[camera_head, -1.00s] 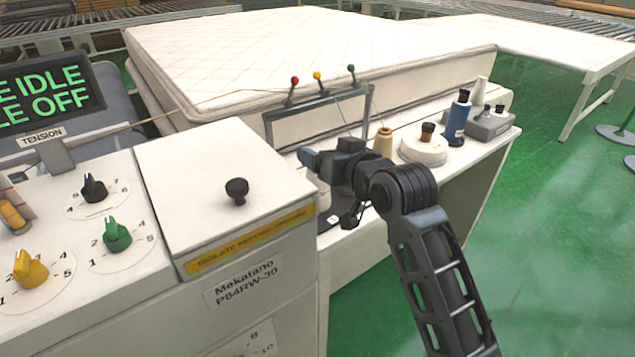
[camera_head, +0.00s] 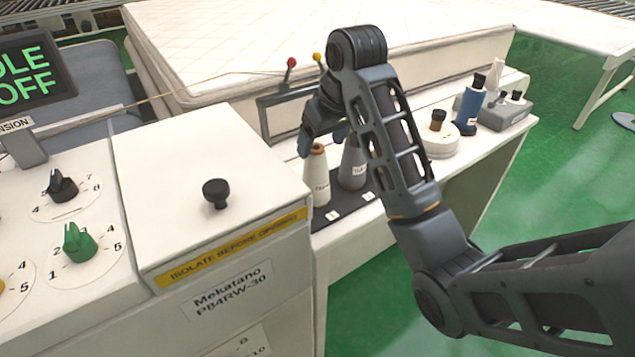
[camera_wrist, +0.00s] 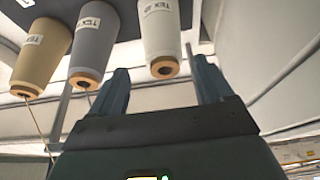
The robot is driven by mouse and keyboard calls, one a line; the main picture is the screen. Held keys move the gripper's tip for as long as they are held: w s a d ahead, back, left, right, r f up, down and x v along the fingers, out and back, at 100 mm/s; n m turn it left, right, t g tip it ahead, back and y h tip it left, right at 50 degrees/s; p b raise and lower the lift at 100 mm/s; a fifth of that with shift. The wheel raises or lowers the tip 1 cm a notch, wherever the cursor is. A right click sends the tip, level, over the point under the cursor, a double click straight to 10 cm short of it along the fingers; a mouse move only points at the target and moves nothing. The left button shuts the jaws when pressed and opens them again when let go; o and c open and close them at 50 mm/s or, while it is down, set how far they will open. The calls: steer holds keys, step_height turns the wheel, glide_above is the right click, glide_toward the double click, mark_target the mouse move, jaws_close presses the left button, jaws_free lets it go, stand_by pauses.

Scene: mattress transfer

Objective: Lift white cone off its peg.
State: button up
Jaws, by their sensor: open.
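The white cone (camera_head: 317,178) stands upright with a tan tip on the dark strip of the bench, beside the cabinet. In the wrist view the white cone (camera_wrist: 160,35) shows its tip between my two fingers. My gripper (camera_head: 322,137) is open and empty above the white cone in the head view, with a finger to each side of its top. My gripper (camera_wrist: 161,68) also shows spread in the wrist view. I cannot tell whether the fingers touch the cone. The peg is hidden inside the cone.
A grey cone (camera_head: 353,165) stands close to the right of the white one. A tan cone (camera_wrist: 42,55) stands beyond it in the wrist view. The cabinet (camera_head: 205,170) with a black knob is at left. A blue bottle (camera_head: 468,108) stands farther right.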

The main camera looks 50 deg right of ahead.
mark_target(314, 159)
steer(key=shift+b+x, duration=1.15)
steer(key=shift+x, duration=0.2)
steer(key=shift+a+b+x, duration=0.2)
steer(key=shift+b+x, duration=0.1)
steer(key=shift+x, duration=1.65)
steer(key=shift+a, duration=0.1)
steer(key=shift+c, duration=0.3)
jaws_close()
